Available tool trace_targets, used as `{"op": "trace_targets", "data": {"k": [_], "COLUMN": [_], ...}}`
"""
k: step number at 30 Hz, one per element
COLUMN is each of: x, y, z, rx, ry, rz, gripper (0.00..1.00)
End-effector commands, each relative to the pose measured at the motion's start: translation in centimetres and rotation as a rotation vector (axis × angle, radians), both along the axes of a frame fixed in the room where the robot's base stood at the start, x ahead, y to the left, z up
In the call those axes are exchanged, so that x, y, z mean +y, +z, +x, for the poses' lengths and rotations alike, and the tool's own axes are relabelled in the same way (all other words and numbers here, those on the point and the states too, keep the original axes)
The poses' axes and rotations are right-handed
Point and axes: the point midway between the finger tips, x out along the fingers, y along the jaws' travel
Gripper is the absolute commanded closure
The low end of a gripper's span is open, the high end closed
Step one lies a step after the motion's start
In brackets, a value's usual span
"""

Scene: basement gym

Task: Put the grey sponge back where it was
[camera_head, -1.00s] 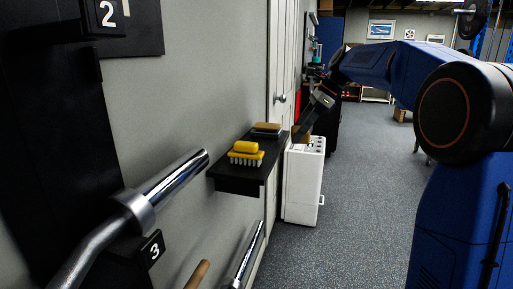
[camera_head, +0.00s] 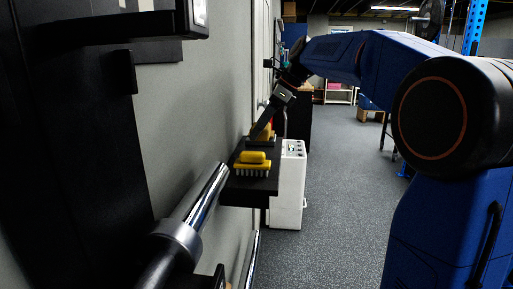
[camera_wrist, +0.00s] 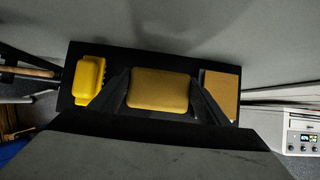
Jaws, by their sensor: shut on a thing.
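My gripper (camera_wrist: 158,95) is shut on a sponge (camera_wrist: 158,89) with a tan-yellow face; no grey side of it shows in the wrist view. The sponge is over the black wall shelf (camera_wrist: 130,62), between a yellow brush (camera_wrist: 89,80) on the left and a tan block (camera_wrist: 222,88) on the right. I cannot tell whether it touches the shelf. In the head view my gripper (camera_head: 262,132) is over the far part of the shelf (camera_head: 250,187), beyond the yellow brush (camera_head: 252,163). There the held sponge and the tan block are hard to tell apart.
A white appliance (camera_head: 289,190) stands on the floor just right of the shelf. A chrome bar end (camera_head: 205,195) sticks out from the wall in front of it. Grey wall bounds the left; open floor (camera_head: 340,190) lies to the right.

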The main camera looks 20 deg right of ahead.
Motion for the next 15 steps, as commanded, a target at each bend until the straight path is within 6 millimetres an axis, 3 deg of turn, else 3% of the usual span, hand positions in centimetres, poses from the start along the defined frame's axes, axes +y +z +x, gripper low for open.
{"op": "trace_targets", "data": {"k": [10,15], "x": [0.0,0.0], "y": [-2.9,-5.2], "z": [0.0,0.0], "rx": [0.001,0.002], "ry": [0.001,0.0], "rz": [-0.001,0.0], "gripper": [0.48,0.48]}}
